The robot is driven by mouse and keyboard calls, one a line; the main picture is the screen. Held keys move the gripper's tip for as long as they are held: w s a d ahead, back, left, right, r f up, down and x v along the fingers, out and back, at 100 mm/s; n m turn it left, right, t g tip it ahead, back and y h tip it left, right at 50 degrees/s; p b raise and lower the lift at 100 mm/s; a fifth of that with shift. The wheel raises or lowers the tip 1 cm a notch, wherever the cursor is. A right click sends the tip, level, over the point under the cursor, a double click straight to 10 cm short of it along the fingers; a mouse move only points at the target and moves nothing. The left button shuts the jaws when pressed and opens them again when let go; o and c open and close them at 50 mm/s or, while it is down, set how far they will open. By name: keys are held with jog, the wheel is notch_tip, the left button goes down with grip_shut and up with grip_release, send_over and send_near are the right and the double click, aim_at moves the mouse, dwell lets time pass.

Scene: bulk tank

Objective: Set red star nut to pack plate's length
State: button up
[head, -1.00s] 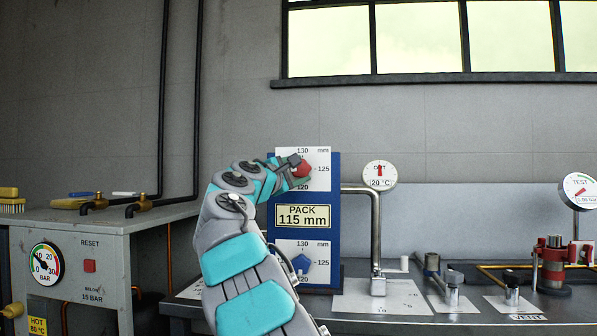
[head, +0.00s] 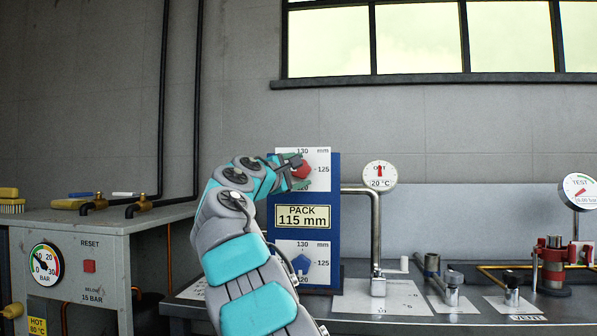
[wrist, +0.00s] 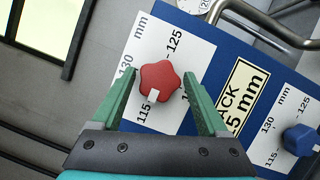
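The red star nut (head: 303,171) sits on the upper white scale of the blue panel (head: 261,235). In the wrist view the nut (wrist: 161,76) has a white mark on its edge, pointing roughly toward the 115 numeral. The pack plate (head: 303,216) reads 115 mm; it is partly covered by a finger in the wrist view (wrist: 247,92). My gripper (head: 295,172) is at the nut. In the wrist view my gripper's (wrist: 159,78) two green fingers stand either side of the nut, with visible gaps, open.
A blue star nut (head: 301,262) is on the panel's lower scale, below the plate. A pipe and a temperature gauge (head: 379,174) stand right of the panel. The grey cabinet (head: 105,244) is at left.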

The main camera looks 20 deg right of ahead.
jog(key=shift+o, duration=0.5)
jog(key=shift+a, duration=0.15)
jog(key=r+b+v, duration=0.1)
jog(key=v, duration=0.6)
jog(key=shift+s+a+f, duration=0.2)
jog(key=shift+s+f, duration=0.05)
jog(key=shift+f, duration=0.3)
